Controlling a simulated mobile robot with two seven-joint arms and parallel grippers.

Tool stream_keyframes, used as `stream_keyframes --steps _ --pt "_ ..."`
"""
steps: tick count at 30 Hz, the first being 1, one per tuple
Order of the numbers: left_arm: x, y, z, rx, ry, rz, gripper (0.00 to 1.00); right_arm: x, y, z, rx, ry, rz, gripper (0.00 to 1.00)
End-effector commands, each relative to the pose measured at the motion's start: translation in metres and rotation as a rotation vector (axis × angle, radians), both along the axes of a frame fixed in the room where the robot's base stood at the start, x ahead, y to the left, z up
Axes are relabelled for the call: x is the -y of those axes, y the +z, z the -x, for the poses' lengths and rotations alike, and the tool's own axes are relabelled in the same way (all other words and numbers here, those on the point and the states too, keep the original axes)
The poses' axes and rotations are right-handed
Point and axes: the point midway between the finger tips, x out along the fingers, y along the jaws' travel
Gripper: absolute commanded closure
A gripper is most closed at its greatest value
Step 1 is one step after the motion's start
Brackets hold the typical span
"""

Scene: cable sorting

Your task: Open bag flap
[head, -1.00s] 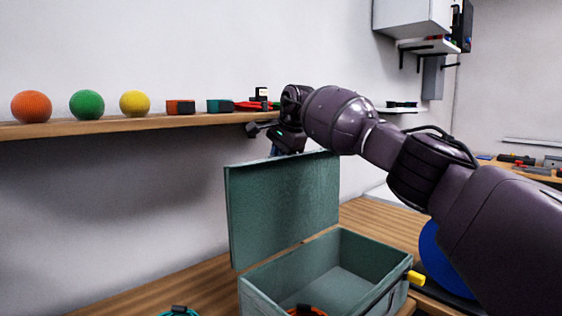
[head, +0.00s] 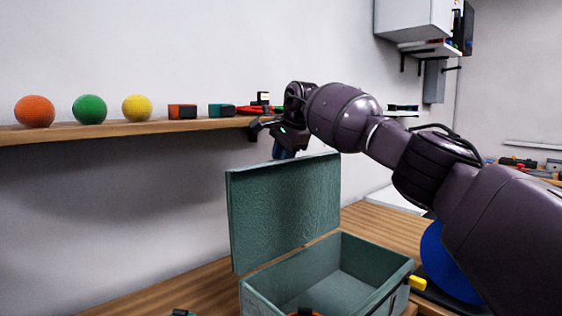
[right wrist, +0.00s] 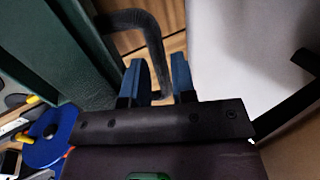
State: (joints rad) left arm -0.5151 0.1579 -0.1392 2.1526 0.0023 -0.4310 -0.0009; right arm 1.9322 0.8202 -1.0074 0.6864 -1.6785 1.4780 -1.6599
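The green bag (head: 262,292) is box-shaped and stands on the wooden table. Its flap (head: 285,205) is up, standing roughly upright at the back, and the inside of the bag is exposed. My right arm reaches in from the right, and its gripper (head: 284,154) is at the flap's top edge, partly hidden behind it. In the right wrist view, the two blue fingers (right wrist: 158,80) are apart. A dark curved handle (right wrist: 153,45) runs down between them, and I cannot tell whether they touch it. The green flap also shows there (right wrist: 45,50). My left gripper is out of view.
A wall shelf (head: 120,128) holds an orange ball (head: 34,112), a green ball (head: 90,109), a yellow ball (head: 137,108) and small items, close to my right gripper. A blue round object (head: 445,265) lies right of the bag. A teal cable is cut off at the bottom edge.

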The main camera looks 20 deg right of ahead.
Motion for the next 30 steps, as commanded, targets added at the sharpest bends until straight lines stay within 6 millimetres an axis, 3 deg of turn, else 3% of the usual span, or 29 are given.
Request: stream_keyframes --steps 1,3,12,18,30 --pt "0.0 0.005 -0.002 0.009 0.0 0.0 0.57 0.002 0.016 0.005 0.008 0.0 0.0 0.76" --pt "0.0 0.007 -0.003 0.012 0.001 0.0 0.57 0.004 0.028 0.01 0.009 0.0 0.0 0.76" --pt "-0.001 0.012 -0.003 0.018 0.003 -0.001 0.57 0.011 0.07 0.029 0.005 0.001 0.001 0.76" --pt "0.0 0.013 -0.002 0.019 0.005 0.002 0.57 0.013 0.08 0.033 0.003 0.001 0.0 0.76" --pt "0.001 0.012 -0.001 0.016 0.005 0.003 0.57 0.013 0.08 0.033 0.001 0.002 0.0 0.76"
